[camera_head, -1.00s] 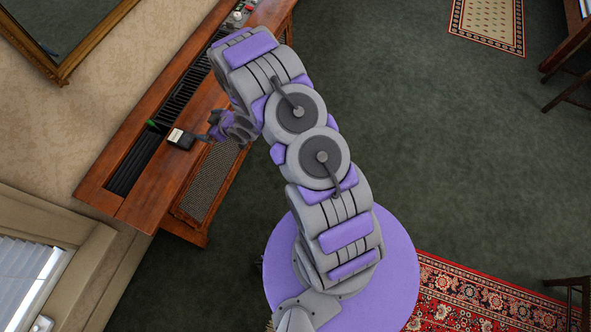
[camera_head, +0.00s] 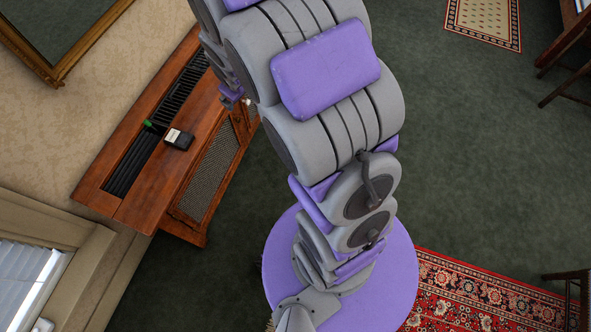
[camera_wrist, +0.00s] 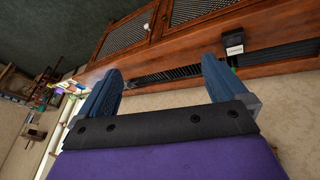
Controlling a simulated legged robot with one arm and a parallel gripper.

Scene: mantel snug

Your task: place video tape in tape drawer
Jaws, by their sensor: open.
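A small black block with a white label, which looks like the video tape (camera_head: 178,139), lies on the wooden cabinet top beside the long dark slotted strip. The tape also shows in the wrist view (camera_wrist: 234,45), beyond the right finger. My gripper (camera_wrist: 160,66) is open, its two blue fingers wide apart with nothing between them. It is apart from the tape. In the head view my arm hides most of the gripper. I cannot make out which part is the tape drawer; no pulled-out drawer shows.
The wooden cabinet (camera_head: 150,195) stands along the wall, with mesh-panelled doors (camera_wrist: 200,8) in front. A small green item (camera_head: 148,125) is at the slotted strip near the tape. A gilt-framed mirror (camera_head: 55,75) is on the wall. Green carpet lies open to the right.

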